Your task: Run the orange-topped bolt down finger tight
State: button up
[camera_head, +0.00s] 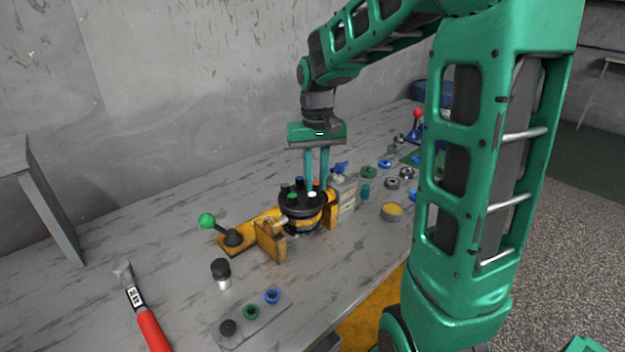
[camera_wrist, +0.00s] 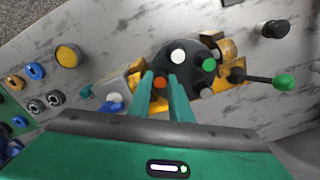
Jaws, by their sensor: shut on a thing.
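The orange-topped bolt (camera_head: 317,184) stands in the black round top of the motor (camera_head: 301,206), at its right rear in the head view. My gripper (camera_head: 316,186) points straight down over it, with one finger on each side. In the wrist view the orange top (camera_wrist: 160,83) shows between the fingertips (camera_wrist: 163,78); my gripper is shut on this bolt. The bolt's shank and seating are hidden.
The motor sits in a yellow fixture (camera_head: 270,240). A green-knobbed lever (camera_head: 207,220) is at left, a grey block with a blue handle (camera_head: 342,190) close at right.

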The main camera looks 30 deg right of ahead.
aim_at(316, 183)
jog(key=shift+m, duration=1.7)
jog(key=o, duration=0.6)
jog(key=shift+r, duration=2.25)
